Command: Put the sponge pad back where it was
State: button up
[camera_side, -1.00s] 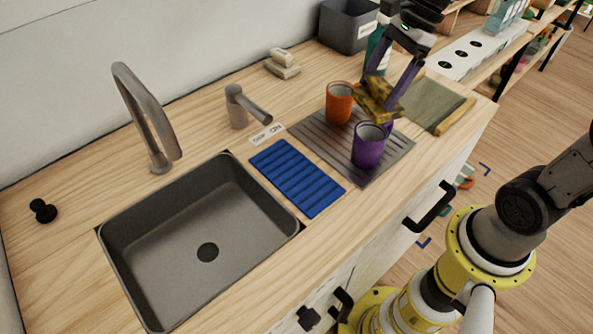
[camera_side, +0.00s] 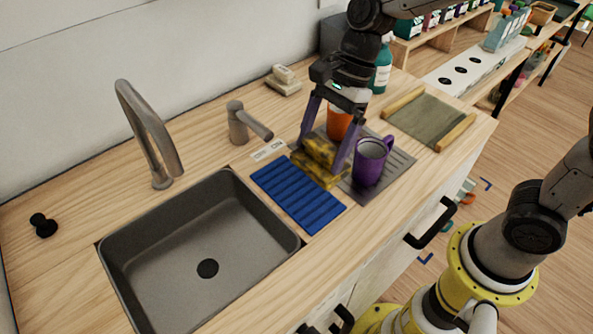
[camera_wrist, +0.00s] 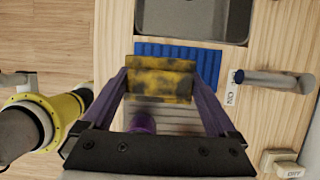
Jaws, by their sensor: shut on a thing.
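The sponge pad (camera_side: 320,172) is yellow with dark blotches. My gripper (camera_side: 323,158) is shut on it, pointing down, with one purple finger on each side. In the side view the pad is over the border between the blue ribbed mat (camera_side: 297,198) and the grey grooved drainboard (camera_side: 400,163). In the wrist view the pad (camera_wrist: 160,66) lies across the fingertips of my gripper (camera_wrist: 160,78), and the blue mat (camera_wrist: 208,60) shows behind it. I cannot tell whether the pad touches the surface below.
A purple mug (camera_side: 369,165) stands close to the right finger, and an orange cup (camera_side: 339,124) stands behind the gripper. The grey sink (camera_side: 150,275) is left of the mat. A green tray (camera_side: 428,120) lies right.

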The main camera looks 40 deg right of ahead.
aim_at(302, 149)
jog(key=w+f, duration=0.1)
jog(key=w+a+f, duration=0.1)
jog(key=f, duration=0.1)
jog(key=w+a+f, duration=0.1)
jog(key=w+f, duration=0.1)
jog(key=shift+f, duration=0.2)
jog(key=shift+w+f, duration=0.15)
jog(key=shift+f, duration=1.6)
jog(key=shift+f, duration=0.15)
jog(key=o, duration=0.8)
